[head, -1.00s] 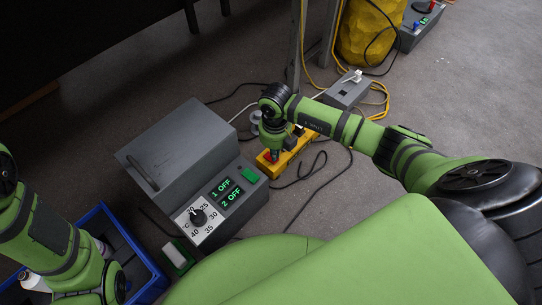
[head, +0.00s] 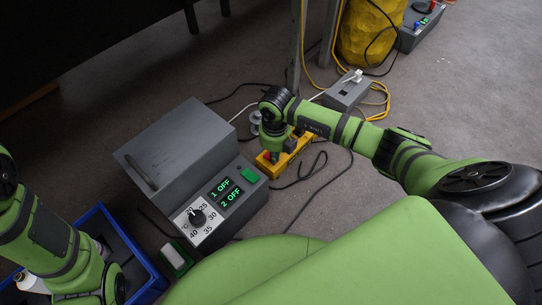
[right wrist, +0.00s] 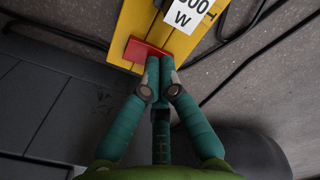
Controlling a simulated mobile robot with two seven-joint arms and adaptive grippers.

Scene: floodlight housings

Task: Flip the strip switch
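A yellow power strip (head: 271,168) lies on the floor beside the grey box, and my right gripper (head: 271,159) is over its near end. In the right wrist view the strip (right wrist: 130,27) carries a red switch (right wrist: 141,52) and a white label with black print. My right gripper (right wrist: 158,62) is shut with nothing between its fingers. Its fingertips are at the red switch and cover part of it; whether they press on it I cannot tell. My left arm shows at the lower left, but its fingers are not in view.
A grey box (head: 180,145) with a dial and green displays reading 1 OFF and 2 OFF stands left of the strip. Dark cables lie around the strip. A grey socket block (head: 346,91) lies behind it. A blue crate (head: 97,213) is at the lower left.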

